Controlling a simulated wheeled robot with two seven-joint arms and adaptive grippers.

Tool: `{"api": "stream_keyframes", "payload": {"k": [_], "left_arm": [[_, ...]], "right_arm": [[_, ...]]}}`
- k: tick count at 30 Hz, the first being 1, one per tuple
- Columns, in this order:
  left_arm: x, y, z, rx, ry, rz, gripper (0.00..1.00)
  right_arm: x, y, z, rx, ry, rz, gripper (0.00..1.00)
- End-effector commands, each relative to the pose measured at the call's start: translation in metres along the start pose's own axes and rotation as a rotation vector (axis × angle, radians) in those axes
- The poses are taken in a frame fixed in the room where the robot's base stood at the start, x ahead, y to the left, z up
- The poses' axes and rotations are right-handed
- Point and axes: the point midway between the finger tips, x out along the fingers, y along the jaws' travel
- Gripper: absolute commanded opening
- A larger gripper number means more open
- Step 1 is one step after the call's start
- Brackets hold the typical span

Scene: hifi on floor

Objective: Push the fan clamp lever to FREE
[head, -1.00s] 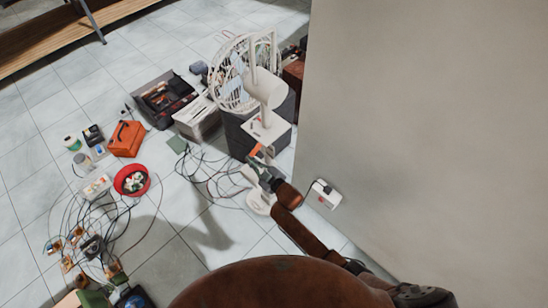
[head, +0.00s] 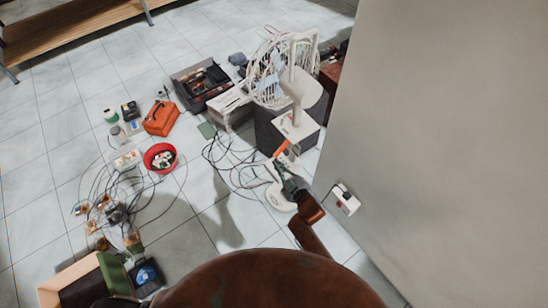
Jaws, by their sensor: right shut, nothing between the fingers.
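The white fan stands on the floor near the wall edge, with its wire cage (head: 268,78) facing away to the left and its rounded motor housing (head: 312,97) behind it. A white block with small markings (head: 297,126) sits below the housing. A small orange piece (head: 281,148), which looks like the clamp lever, shows at the block's lower left. The white round base (head: 279,197) is partly hidden by my right arm. My right gripper (head: 284,170) is shut and empty, just below the orange piece; I cannot tell whether they touch. My left gripper is not in view.
The wall with a white socket (head: 344,200) is close on the right. Loose cables (head: 225,165) lie left of the fan base. A red bowl (head: 160,158), an orange toolbox (head: 161,118), an open dark case (head: 203,82) and a bench (head: 75,32) stand farther left.

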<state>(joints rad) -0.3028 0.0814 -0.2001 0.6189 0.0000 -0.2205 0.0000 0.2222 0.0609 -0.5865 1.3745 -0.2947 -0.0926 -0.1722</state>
Motion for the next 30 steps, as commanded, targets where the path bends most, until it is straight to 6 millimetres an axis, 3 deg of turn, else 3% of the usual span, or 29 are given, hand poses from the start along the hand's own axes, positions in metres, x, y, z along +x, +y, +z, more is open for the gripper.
{"api": "stream_keyframes", "payload": {"k": [3, 9, 30], "left_arm": [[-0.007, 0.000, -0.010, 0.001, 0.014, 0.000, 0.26], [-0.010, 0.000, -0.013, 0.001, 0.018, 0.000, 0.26], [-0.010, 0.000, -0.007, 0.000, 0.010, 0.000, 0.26]], "right_arm": [[-0.022, 0.000, -0.001, 0.000, -0.001, 0.000, 0.00], [-0.040, -0.001, 0.000, 0.000, 0.000, 0.000, 0.00], [-0.044, -0.003, 0.007, 0.006, -0.010, -0.002, 0.00]]}}
